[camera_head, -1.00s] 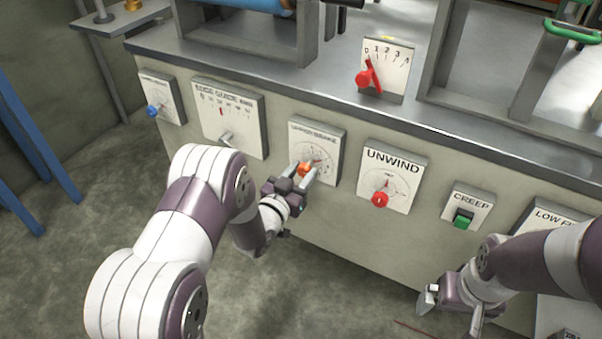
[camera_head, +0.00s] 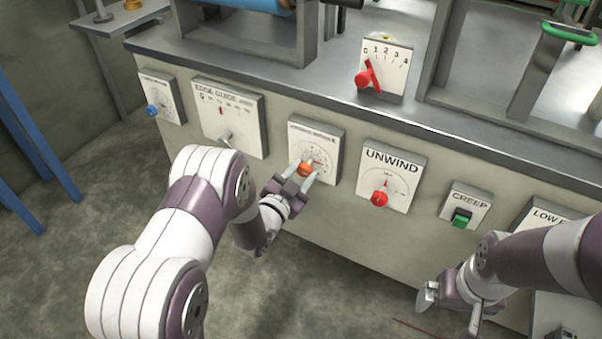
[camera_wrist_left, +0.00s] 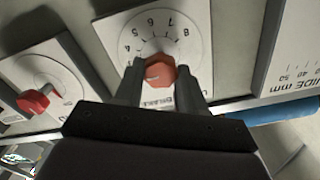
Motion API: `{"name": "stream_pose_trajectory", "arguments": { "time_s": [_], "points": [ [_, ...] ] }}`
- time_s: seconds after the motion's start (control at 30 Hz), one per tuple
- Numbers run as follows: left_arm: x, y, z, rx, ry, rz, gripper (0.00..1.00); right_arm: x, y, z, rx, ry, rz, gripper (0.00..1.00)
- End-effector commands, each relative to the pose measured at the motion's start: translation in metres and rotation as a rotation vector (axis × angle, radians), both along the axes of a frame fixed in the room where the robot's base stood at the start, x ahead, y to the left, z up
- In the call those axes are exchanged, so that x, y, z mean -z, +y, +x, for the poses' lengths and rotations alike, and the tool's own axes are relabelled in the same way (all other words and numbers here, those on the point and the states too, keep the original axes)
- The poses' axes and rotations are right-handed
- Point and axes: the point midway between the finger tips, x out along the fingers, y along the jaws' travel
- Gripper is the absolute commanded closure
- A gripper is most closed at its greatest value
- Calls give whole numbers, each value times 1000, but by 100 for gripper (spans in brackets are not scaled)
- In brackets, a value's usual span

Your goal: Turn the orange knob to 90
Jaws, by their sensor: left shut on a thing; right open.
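The orange knob (camera_head: 304,170) sits on a white dial plate (camera_head: 328,140) in the middle of the machine's front panel. In the left wrist view the knob (camera_wrist_left: 160,70) shows as a red-orange faceted cap with a pale mark on its face. Numbers from about 4 to 8 show upside down or tilted around it; the lower part of the dial is hidden by my gripper. My left gripper (camera_head: 303,177) is shut on the knob, one finger on each side of it. My right gripper (camera_head: 450,306) is open and empty at the lower right, away from the panel.
To the left are the edge guide plate (camera_head: 243,115) and a blue knob (camera_head: 152,111). A red lever (camera_head: 366,78) stands above.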

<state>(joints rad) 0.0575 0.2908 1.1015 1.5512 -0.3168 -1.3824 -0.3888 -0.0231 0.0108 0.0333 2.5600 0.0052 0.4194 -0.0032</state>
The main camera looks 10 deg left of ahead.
Motion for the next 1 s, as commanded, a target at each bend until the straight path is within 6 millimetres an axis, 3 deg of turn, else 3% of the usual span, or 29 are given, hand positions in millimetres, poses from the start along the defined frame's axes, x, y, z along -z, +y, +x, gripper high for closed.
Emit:
{"name": "stream_pose_trajectory", "arguments": {
  "time_s": [0.27, 0.3, 0.33, 0.37, 0.7, 0.77, 1.0],
  "points": [
    [0, 0, 0, 1, 0, 0, 91, 0, 0, 0, 0, 0, 0, 0],
    [0, 0, 0, 1, 0, -1, 48, 0, 0, 0, 0, 0, 0, 0],
    [0, 0, 0, 1, 0, -1, 38, 0, 0, 0, 0, 0, 0, 0],
    [0, 0, 0, 0, -1, -1, 35, 0, 0, 0, 0, 0, 0, 0],
    [-2, 2, -7, -1, 3, -1, 35, -5, 0, 0, 0, 0, 0, 0],
    [-3, 5, -17, -2, 4, -2, 35, -12, 0, 0, 0, 0, 0, 0],
    [-5, 22, -80, -4, 5, -3, 35, -38, 0, 0, 0, 0, 0, 0]
  ]
}}
